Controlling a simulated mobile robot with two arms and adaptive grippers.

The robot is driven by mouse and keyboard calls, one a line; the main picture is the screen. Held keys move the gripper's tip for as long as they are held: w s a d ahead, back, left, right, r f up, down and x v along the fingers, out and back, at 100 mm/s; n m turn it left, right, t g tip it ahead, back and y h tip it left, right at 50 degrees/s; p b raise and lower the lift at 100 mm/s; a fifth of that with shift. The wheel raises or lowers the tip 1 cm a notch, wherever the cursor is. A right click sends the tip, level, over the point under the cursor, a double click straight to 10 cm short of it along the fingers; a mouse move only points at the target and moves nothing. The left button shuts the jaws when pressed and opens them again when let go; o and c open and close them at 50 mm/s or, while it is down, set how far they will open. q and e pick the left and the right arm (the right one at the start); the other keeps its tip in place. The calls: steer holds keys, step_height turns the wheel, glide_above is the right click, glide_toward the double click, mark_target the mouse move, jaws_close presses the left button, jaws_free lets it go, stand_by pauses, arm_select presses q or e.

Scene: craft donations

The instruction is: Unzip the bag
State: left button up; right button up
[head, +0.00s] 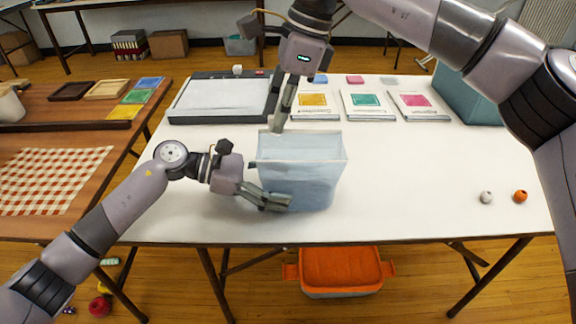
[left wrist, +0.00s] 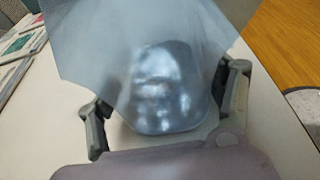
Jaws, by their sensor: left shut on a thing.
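A translucent pale-blue bag (head: 312,172) stands at the front middle of the white table. Its paler upper band has a light edge; I cannot make out the zip's slider or how far the zip is open. My left gripper (head: 278,201) is shut on the bag's lower left part. In the left wrist view, the bag (left wrist: 150,55) fills the middle between the fingers of my left gripper (left wrist: 165,115). My right gripper (head: 278,126) points down at the bag's upper left corner, with its fingertips at or just behind the edge.
A grey-framed tray (head: 222,100) lies at the back left. Several colored packets, including a green one (head: 366,102), lie along the back. A teal box (head: 468,97) stands back right. A white ball (head: 486,197) and an orange ball (head: 520,196) lie right; the table between is clear.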

steer(key=shift+r, duration=3.5)
arm_select(q)
steer(key=o, duration=0.9)
steer(key=shift+o, duration=0.2)
steer(key=shift+a, duration=0.1)
steer(key=v, duration=1.2)
